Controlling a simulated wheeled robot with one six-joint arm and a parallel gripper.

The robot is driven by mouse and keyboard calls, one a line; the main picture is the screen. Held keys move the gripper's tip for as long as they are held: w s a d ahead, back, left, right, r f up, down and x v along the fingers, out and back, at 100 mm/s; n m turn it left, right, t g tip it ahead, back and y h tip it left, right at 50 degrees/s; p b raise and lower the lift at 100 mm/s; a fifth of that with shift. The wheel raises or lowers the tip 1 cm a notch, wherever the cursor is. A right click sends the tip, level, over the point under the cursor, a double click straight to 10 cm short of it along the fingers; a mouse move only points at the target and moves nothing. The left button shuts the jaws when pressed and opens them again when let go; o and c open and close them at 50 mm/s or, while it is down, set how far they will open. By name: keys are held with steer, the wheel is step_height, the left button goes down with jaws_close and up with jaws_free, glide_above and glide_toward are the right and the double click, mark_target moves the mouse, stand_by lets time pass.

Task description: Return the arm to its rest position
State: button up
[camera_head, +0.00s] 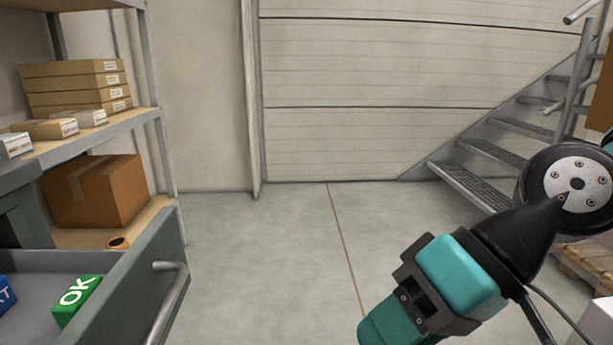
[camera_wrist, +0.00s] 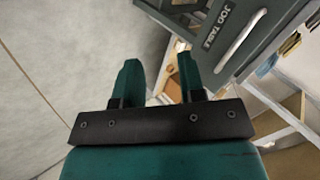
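My arm reaches in from the right edge of the head view, its black wrist section angled down and to the left. My gripper's teal body (camera_head: 390,322) shows at the bottom edge of that view, with its fingertips out of frame. In the wrist view my gripper (camera_wrist: 158,65) has its two teal fingers apart, with nothing held between them. It hangs over open floor, to the right of the open drawer and apart from it.
The open grey drawer (camera_head: 150,268) at left holds a green OK block (camera_head: 77,298) and a blue block (camera_head: 5,294). Above are shelves with a cardboard box (camera_head: 97,189) and flat cartons (camera_head: 75,86). Metal stairs (camera_head: 490,160) stand at right. The middle floor (camera_head: 265,260) is clear.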

steer(key=d+r+n+h+p, duration=0.1)
steer(key=d+n+h+p, duration=0.1)
steer(key=d+h, duration=0.25)
step_height(320, 180, up, 38)
steer(key=d+p, duration=0.2)
steer(key=p, duration=3.5)
steer(key=shift+s+t+p, duration=0.3)
steer(key=shift+s+p, duration=0.05)
steer(key=shift+p, duration=0.05)
steer(key=shift+f, duration=0.15)
